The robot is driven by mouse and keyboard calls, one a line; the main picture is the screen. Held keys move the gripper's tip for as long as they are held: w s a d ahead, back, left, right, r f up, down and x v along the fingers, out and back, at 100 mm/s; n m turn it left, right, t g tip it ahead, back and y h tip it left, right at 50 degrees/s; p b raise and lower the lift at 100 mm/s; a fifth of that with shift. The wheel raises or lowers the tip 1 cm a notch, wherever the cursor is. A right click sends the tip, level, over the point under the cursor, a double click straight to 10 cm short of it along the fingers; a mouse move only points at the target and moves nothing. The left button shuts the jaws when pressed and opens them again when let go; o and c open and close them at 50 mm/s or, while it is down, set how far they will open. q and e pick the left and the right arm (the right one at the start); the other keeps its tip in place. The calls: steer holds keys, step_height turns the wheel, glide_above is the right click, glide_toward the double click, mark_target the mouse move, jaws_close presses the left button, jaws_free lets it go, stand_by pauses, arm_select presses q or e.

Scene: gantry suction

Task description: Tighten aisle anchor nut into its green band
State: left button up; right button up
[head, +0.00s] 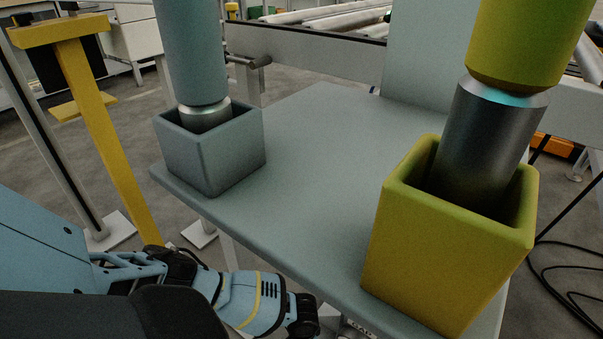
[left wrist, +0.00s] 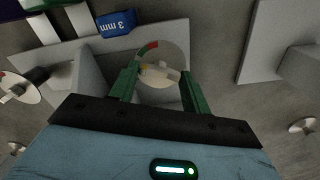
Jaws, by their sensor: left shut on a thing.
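In the left wrist view my left gripper (left wrist: 160,78) has its two green fingers on either side of a small cream nut (left wrist: 158,71), shut on it. The nut sits in front of a round grey dial plate (left wrist: 173,52), which has a short red mark and a green part along its upper left rim. I cannot tell exactly where the nut points on the dial. In the head view my left arm (head: 255,300) reaches in from the left, below the table's front edge; its fingertips and the nut are hidden there. My right gripper is in neither view.
A grey-green table (head: 310,170) carries a grey box (head: 210,155) and a yellow box (head: 440,260), each with a thick cylinder in it. A yellow post (head: 100,130) stands at left. A second dial (left wrist: 20,90) and a blue "3 mm" tag (left wrist: 117,22) are near the gripper.

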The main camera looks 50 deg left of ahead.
arm_select(q)
steer(key=shift+m+p, duration=0.4)
steer(key=shift+m, duration=1.7)
steer(key=o, duration=0.9)
steer(key=shift+o, duration=0.5)
steer(key=shift+r+p, duration=2.35)
steer(key=shift+r, duration=1.55)
steer(key=shift+c, duration=0.3)
